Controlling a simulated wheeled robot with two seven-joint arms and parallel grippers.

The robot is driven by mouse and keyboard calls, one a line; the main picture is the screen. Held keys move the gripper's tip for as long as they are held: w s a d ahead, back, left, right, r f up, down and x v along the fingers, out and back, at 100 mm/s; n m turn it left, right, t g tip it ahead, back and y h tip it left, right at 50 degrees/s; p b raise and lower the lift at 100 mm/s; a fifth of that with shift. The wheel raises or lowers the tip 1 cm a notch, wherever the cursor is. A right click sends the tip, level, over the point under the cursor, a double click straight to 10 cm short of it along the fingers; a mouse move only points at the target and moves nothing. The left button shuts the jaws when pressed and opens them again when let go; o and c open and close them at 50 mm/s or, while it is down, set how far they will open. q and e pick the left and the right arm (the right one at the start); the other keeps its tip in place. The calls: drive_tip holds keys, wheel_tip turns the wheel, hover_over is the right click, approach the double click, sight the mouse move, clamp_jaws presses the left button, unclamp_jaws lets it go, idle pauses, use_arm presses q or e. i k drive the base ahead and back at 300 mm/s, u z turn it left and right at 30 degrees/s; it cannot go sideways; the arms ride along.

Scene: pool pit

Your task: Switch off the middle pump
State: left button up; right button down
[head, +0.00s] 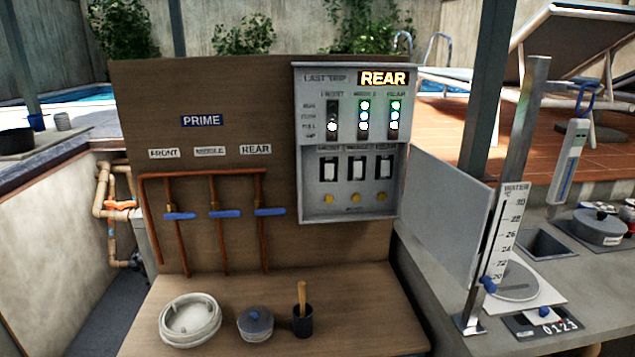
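A grey control box (350,208) with its door (445,208) swung open to the right is fixed to a brown wooden board. Its lower row holds three white rocker switches in dark frames: front (330,173), middle (357,170) and rear (384,167). The middle column (363,118) and rear column (393,118) show several lights each. A display (383,78) reads REAR in orange beside "LAST TRIP". Neither gripper is in view.
Copper pipes with blue valve handles (222,213) sit left of the box under a PRIME sign (201,121). A round white lid (190,320), a grey pot (255,323) and a dark cup (302,320) stand on the wooden shelf. A metal post (515,160) rises at right.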

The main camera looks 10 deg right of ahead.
sight(357, 165)
drive_tip(key=i, duration=1)
